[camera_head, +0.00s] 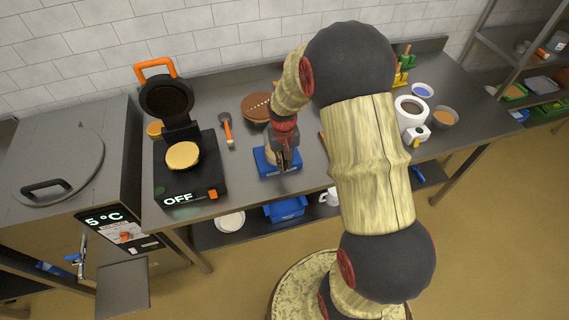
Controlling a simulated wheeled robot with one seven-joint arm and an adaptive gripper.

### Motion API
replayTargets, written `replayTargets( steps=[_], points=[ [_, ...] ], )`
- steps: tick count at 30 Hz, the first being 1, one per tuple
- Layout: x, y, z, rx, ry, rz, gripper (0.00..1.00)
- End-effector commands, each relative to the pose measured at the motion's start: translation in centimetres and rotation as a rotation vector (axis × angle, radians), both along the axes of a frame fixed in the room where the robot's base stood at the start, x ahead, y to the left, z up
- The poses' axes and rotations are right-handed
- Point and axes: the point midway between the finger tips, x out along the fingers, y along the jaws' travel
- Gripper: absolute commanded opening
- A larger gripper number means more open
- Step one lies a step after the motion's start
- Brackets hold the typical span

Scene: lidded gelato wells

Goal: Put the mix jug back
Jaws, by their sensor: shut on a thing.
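My gripper (285,160) points down over a small blue tray (263,168) near the counter's front edge. It is shut on a small pale, tan-coloured thing (270,154), mostly hidden behind the fingers. I cannot tell whether this is the mix jug, or whether it touches the tray. A white jug-like vessel (329,197) shows below the counter's front edge, partly hidden by my arm.
A black waffle iron (190,170) stands open at the left, its display reading OFF. A brush (227,130) and a round brown lidded item (256,108) lie behind. Bowls (445,117) and a white-rimmed container (410,108) stand at right. A blue bin (286,209) sits below.

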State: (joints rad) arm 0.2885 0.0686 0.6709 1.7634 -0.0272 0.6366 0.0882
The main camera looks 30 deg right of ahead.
Motion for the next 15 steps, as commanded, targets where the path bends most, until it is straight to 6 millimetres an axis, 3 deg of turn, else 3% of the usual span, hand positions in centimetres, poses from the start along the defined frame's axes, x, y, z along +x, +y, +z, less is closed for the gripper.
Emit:
replayTargets(
  steps=[11,12,15],
  points=[
    [0.07,0.00,-0.41,-0.001,-0.003,0.000,0.00],
    [0.06,-0.01,-0.33,-0.001,-0.002,0.000,0.14],
    [0.05,0.00,-0.31,-0.001,-0.002,0.000,0.19]
  ],
)
